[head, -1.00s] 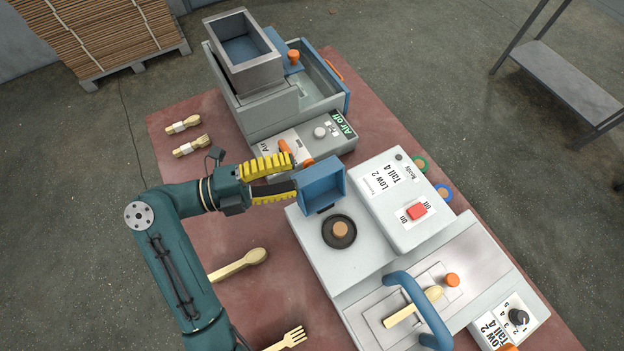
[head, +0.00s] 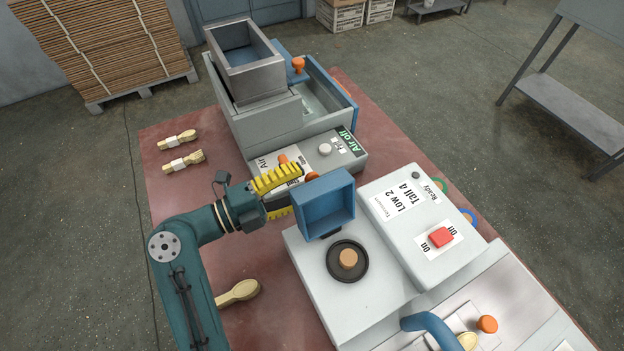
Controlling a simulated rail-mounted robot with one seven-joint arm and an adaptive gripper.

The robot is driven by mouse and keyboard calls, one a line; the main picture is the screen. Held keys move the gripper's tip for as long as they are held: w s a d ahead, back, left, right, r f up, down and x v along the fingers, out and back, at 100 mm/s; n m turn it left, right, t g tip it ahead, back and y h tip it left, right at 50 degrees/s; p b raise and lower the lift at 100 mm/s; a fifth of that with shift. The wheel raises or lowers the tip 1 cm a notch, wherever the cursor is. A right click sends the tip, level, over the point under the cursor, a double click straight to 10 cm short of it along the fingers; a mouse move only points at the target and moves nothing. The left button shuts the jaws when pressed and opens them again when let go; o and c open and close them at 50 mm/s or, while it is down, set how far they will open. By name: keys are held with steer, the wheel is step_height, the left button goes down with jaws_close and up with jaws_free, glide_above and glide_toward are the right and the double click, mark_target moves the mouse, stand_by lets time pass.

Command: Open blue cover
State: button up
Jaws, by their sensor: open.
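The blue cover (head: 324,203) is a square, box-like lid standing tilted up on the white machine (head: 347,300), its hollow side facing right. Below it, a black round fitting with a tan centre (head: 347,259) lies uncovered on the machine's top. My gripper (head: 290,193) has yellow ribbed fingers and is open. It is just left of the cover, with the lower finger partly hidden. I cannot tell whether a finger touches the cover.
A control box with a red button (head: 441,237) stands right of the cover. A grey box with an orange knob (head: 283,159) lies behind the gripper, near a metal hopper (head: 245,65). Wooden utensils (head: 182,158) and a spoon (head: 238,293) lie on the red table (head: 165,198).

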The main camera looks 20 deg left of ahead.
mark_target(312, 179)
steer(key=x, duration=0.3)
steer(key=shift+w+d, duration=0.1)
